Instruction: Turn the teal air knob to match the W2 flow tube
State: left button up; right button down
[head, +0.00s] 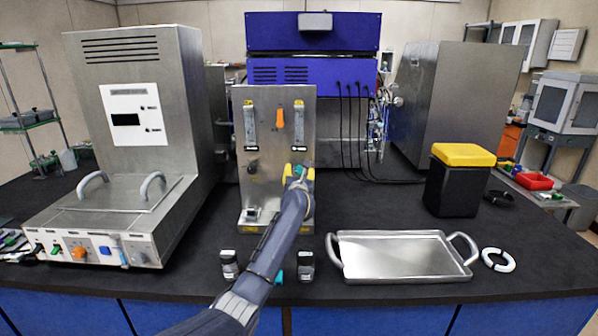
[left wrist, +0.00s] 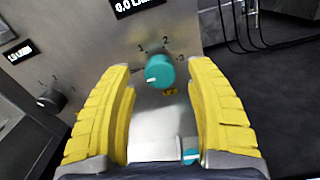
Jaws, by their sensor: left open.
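The teal air knob (left wrist: 160,71) is on the upright metal panel (head: 262,120), with the marks 1, 2 and 3 around it in the left wrist view. Its white pointer line is on its left part. My left gripper (left wrist: 163,95) is open, its yellow fingers either side of and short of the knob, apart from it. In the head view my left gripper (head: 298,174) is at the panel's right side and mostly covers the knob. Two flow tubes (head: 299,116) (head: 250,124) stand on the panel; their floats are too small to read. My right gripper is not in view.
A black knob (left wrist: 50,100) is left of the teal one. A second teal piece (left wrist: 191,157) shows below. A steel tray (head: 400,262), a black bin with a yellow lid (head: 452,190) and a white ring (head: 497,259) are at the right. A large metal unit (head: 140,100) stands left.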

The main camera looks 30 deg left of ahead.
pick_arm(q)
jog(key=shift+x, duration=1.3)
jog(key=shift+c, duration=0.4)
grip_shut()
